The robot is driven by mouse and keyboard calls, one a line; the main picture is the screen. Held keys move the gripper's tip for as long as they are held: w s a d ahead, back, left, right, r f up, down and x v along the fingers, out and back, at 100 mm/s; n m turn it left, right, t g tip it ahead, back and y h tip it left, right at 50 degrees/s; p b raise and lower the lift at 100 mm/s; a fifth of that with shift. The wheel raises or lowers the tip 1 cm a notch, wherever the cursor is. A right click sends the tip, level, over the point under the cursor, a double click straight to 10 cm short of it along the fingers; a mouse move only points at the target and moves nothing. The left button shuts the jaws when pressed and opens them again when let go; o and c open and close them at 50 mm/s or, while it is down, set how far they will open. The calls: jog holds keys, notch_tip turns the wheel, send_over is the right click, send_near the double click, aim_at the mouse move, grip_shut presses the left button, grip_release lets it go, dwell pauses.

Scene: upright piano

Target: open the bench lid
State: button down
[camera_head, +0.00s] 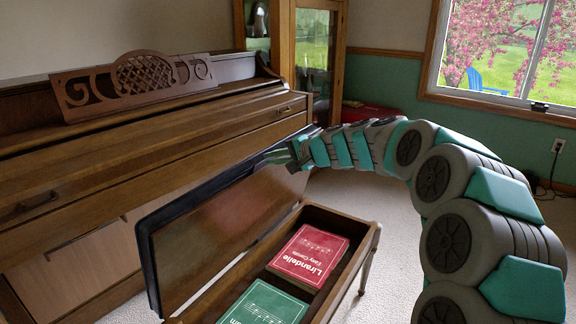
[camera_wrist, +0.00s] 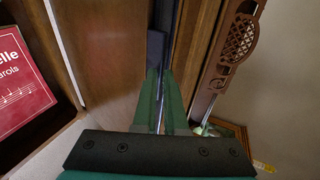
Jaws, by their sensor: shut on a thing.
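The bench lid (camera_head: 220,230) stands raised on the piano side of the bench (camera_head: 355,268), tilted steeply, with its wooden underside facing the open box and a dark padded edge behind. My gripper (camera_head: 278,157) is at the lid's upper right edge, its fingers shut on it. In the wrist view my gripper (camera_wrist: 160,78) points along the lid's dark edge, with the wooden underside of the lid (camera_wrist: 110,50) on the left. The fingertips' exact contact is partly hidden.
A red book (camera_head: 310,255) and a green book (camera_head: 262,304) lie inside the bench box. The upright piano (camera_head: 150,150) stands close behind the lid. A glass cabinet (camera_head: 313,60) is at the back. Carpet to the right is mostly clear.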

jog(key=c, duration=1.5)
grip_release()
jog(key=shift+w+a, duration=0.15)
jog(key=shift+a, duration=0.1)
jog(key=o, duration=0.5)
jog(key=shift+d+f, duration=0.1)
jog(key=shift+o, duration=0.2)
jog(key=v, duration=0.8)
jog(key=shift+b, duration=0.45)
